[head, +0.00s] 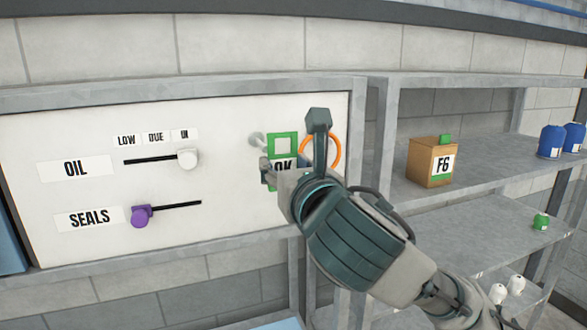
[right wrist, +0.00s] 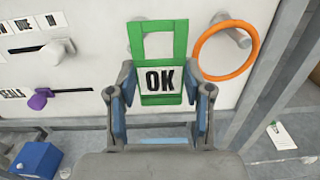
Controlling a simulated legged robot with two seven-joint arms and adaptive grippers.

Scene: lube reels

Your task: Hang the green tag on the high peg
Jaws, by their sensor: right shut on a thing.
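The green tag (head: 283,138) is a flat plate with a square opening at its top and a white OK label below. My right gripper (head: 290,165) is shut on its lower part and holds it upright in front of the white board; the tag also shows in the right wrist view (right wrist: 181,42). A pale peg (head: 256,139) sticks out of the board just left of the tag in the head view. I cannot tell whether the tag's opening is around it. An orange ring (right wrist: 203,62) hangs on another peg (right wrist: 236,38) to the right. My left gripper is not in view.
The board (head: 60,130) has an OIL slider with a white knob (head: 188,159) and a SEALS slider with a purple knob (head: 141,216). A metal shelf right of it holds an F6 box (head: 432,163) and blue bottles (head: 551,141). The shelf post stands close to my right arm.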

